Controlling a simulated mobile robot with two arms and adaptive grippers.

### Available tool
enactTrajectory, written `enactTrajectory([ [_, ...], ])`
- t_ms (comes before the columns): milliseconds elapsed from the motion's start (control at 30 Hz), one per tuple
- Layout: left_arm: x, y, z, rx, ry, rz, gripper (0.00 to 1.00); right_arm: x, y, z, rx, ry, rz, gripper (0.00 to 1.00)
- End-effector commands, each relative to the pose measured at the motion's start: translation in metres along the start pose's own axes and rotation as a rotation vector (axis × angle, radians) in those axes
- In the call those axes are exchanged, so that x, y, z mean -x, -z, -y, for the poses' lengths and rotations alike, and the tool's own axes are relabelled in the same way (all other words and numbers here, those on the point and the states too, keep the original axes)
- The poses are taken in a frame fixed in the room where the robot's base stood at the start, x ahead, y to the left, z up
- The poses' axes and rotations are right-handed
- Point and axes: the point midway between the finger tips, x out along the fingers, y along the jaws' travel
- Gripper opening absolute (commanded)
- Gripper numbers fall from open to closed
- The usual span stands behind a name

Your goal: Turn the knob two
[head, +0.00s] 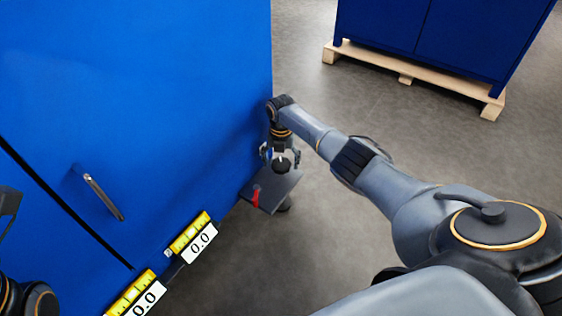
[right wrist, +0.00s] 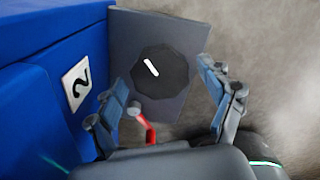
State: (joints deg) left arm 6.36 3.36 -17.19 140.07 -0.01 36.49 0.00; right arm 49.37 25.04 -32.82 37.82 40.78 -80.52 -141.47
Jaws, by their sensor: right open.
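The black knob (right wrist: 155,75) with a white pointer mark sits on a grey plate (right wrist: 187,40) beside the blue cabinet. The mark slants from upper left to lower right. A white label with a "2" (right wrist: 77,80) is on the blue face next to it. My right gripper (right wrist: 164,78) is open, its fingers on either side of the knob in the right wrist view; I cannot tell whether they touch it. The knob also shows in the head view (head: 282,165) below the gripper. Only dark parts of my left arm show at the left edge; its jaw state is unclear.
A red lever (right wrist: 147,128) sticks out by the plate, close to the right gripper. The blue cabinet (head: 140,90) has a metal handle (head: 103,197) and yellow gauges reading 0.0 (head: 199,243). Another blue cabinet stands on a wooden pallet (head: 400,75). Grey floor lies between.

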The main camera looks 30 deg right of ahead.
Motion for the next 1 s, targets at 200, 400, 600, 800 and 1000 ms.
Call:
enactTrajectory([
  [200,0.001,-0.001,0.0,-0.001,0.0,0.003,0.81,0.004,-0.001,0.0,0.0,-0.001,0.002,0.81],
  [400,0.0,-0.001,0.0,0.0,0.002,0.002,0.81,0.03,-0.002,0.001,0.001,-0.001,0.005,0.81],
  [600,0.0,-0.001,0.0,0.0,0.002,0.001,0.81,0.062,-0.001,0.0,0.001,-0.001,0.003,0.81],
  [800,0.0,0.0,0.0,0.0,0.003,0.001,0.81,0.074,0.0,0.0,0.0,0.0,0.0,0.81],
  [1000,0.0,0.0,0.0,0.0,0.003,0.0,0.81,0.075,0.0,0.0,-0.001,0.0,0.0,0.81],
])
